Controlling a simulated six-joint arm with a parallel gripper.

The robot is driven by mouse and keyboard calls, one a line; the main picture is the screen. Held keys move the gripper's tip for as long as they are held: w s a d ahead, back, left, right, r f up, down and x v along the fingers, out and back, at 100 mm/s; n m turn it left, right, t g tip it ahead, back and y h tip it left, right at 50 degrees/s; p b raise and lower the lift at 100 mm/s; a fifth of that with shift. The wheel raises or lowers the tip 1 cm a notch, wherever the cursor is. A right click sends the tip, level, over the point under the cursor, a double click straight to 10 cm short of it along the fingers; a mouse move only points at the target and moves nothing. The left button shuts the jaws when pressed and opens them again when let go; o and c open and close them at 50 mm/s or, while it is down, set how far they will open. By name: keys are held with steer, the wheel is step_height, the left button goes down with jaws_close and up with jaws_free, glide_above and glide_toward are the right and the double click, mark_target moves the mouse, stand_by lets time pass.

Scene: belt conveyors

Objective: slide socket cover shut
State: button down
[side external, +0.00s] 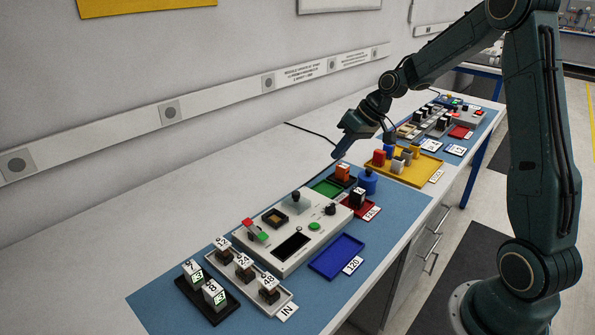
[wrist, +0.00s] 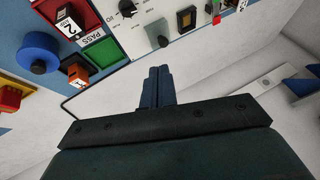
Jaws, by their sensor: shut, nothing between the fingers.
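The grey tester box (side external: 315,240) sits on the blue mat. Its socket (side external: 275,217) is a dark frame with a gold-brown inside that shows uncovered. The grey cover with a dark knob (side external: 296,202) is beside the socket, towards the wall side of the box. In the wrist view the socket (wrist: 187,18) and the cover's knob (wrist: 163,41) show near the top. My gripper (side external: 337,154) is in the air beyond the box's far end, apart from the cover. Its fingers (wrist: 158,71) are together and empty.
The box carries a red-tipped lever (side external: 248,224), a black dial (side external: 330,209) and a green button (side external: 314,226). Numbered blocks fill the IN tray (side external: 283,298).

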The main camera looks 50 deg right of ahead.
mark_target(296, 199)
steer(key=w+d+f+y, duration=0.1)
steer(key=w+d+f, duration=0.1)
steer(key=d+f, duration=0.3)
steer(key=shift+f+m+t, duration=0.3)
steer(key=shift+f+m, duration=0.1)
steer(key=shift+f, duration=0.05)
steer(key=shift+w, duration=0.1)
steer(key=x, duration=1)
steer(key=shift+a+f, duration=0.1)
steer(key=shift+w+a, duration=0.25)
steer(key=shift+a, duration=0.85)
steer(key=shift+w+a, duration=0.2)
steer(key=shift+a, duration=0.55)
